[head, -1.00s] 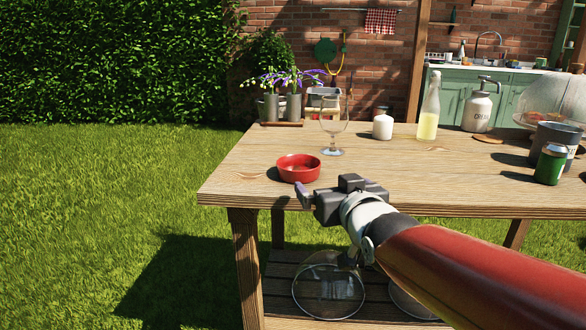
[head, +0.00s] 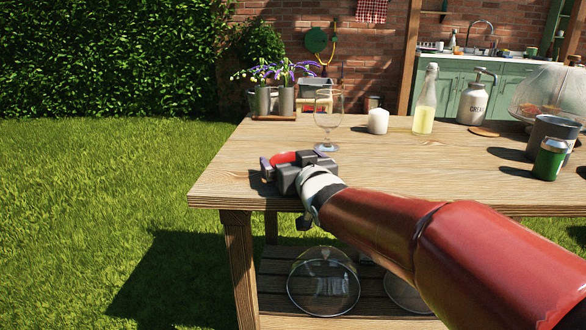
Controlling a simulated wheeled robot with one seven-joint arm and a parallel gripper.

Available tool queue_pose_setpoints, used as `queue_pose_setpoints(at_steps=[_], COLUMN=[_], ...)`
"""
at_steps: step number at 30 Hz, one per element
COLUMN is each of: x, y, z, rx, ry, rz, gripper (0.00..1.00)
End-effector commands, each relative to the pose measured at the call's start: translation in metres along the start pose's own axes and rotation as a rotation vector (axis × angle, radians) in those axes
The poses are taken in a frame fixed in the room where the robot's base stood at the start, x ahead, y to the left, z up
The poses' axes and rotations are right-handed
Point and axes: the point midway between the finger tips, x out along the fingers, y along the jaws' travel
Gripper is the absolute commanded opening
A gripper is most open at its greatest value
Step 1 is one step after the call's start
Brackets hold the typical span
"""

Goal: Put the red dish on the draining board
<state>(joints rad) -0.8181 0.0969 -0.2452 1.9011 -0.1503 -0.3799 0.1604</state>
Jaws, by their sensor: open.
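The red dish (head: 284,157) is on the wooden table near its left front corner, mostly hidden behind my gripper. Only part of its red rim and inside shows. My gripper (head: 293,161) is open, with a finger to either side of the visible part of the dish. I cannot tell whether the fingers touch it. No draining board can be made out clearly; a sink counter (head: 515,62) with a tap and small items stands far back at the right.
A wine glass (head: 328,118) stands just behind the dish. A white candle (head: 378,121), a bottle (head: 425,100), a cream can (head: 476,100) and a green can (head: 550,158) stand farther right. The table's middle is clear. Potted flowers (head: 275,100) stand at the back left.

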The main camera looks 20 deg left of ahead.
Motion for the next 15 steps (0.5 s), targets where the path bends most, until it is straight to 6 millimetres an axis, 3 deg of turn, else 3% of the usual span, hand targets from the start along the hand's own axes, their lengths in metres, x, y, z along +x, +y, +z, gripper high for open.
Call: queue_pose_setpoints(at_steps=[3,12,15], x=[-0.0003,-0.0006,-0.0006], y=[0.0001,0.0001,0.0001], z=[0.0001,-0.0005,-0.0004], rx=[0.000,0.000,0.000], ry=[0.000,0.001,0.001], rz=[0.000,0.000,0.000], gripper=[0.97,0.60,0.60])
